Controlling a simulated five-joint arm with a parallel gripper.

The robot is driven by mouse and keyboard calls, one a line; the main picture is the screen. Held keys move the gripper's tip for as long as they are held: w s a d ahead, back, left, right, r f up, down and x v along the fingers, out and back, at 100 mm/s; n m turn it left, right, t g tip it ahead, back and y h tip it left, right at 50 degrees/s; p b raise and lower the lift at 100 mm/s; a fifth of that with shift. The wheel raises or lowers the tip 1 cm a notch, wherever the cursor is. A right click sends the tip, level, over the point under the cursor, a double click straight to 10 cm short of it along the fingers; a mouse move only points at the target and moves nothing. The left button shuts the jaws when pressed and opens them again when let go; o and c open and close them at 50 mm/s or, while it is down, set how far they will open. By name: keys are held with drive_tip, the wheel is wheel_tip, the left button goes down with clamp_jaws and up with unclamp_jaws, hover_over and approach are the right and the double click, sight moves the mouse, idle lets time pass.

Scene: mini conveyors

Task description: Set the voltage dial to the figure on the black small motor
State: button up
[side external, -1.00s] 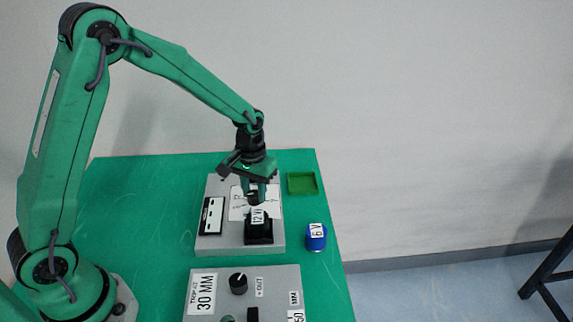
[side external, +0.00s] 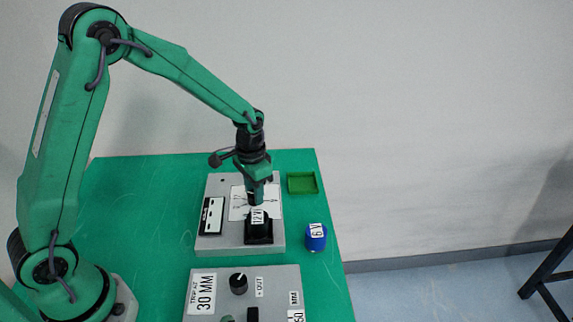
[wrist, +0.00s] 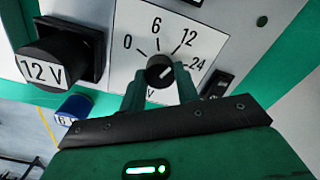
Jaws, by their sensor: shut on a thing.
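The voltage dial (wrist: 160,72) is a black knob on a white plate (wrist: 115,82) marked 0, 6, 12 and 24. Its white pointer line aims to the upper right, roughly between the 12 and 24 marks; the exact setting is hard to tell. My gripper (wrist: 160,88) is shut on the knob, a finger on each side. In the side view my gripper (side external: 254,200) hides the knob. The black small motor (wrist: 55,62), labelled 12 V, sits beside the plate; it also shows in the side view (side external: 259,232).
A blue motor (side external: 316,238) labelled 6 V stands on the green table, right of the grey panel (side external: 212,245). A green tray (side external: 302,183) lies behind it. A front panel (side external: 270,280) carries another black knob and a 30 MM label. A black rocker switch (wrist: 216,84) is near the dial.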

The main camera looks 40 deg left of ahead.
drive_tip(key=o, duration=1)
drive_tip(key=shift+r, duration=0.1)
drive_tip(key=shift+r, duration=3.8)
drive_tip(key=shift+r, duration=0.15)
